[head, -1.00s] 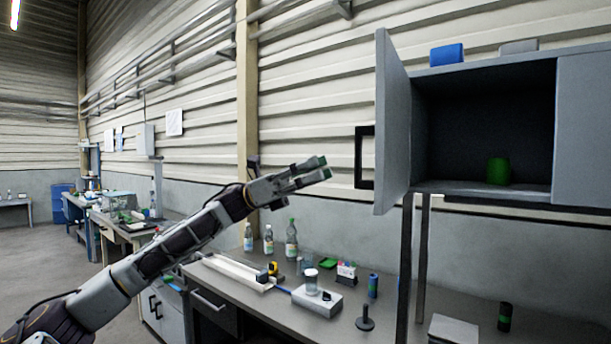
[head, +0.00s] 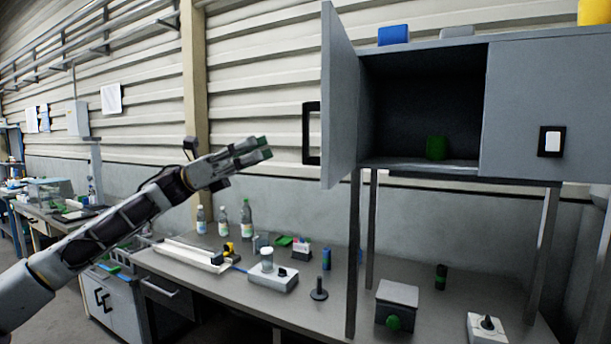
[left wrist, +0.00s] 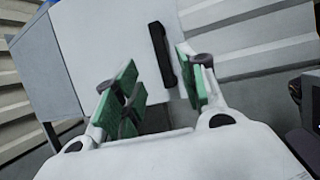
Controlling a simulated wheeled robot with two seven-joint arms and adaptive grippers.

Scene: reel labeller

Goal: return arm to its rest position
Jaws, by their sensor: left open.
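My left arm reaches in from the left in the head view. Its gripper (head: 262,148) is open and empty, in the air above the workbench and left of the open cabinet door (head: 341,100). In the left wrist view the green-padded fingers (left wrist: 160,88) stand apart with nothing between them, and the door's black handle (left wrist: 162,55) shows beyond them. The gripper looks apart from the handle. My right gripper is not in view.
Bottles (head: 246,217), a white device (head: 272,276), a dark stand (head: 318,290) and a grey box (head: 397,292) stand on the workbench (head: 345,325) below.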

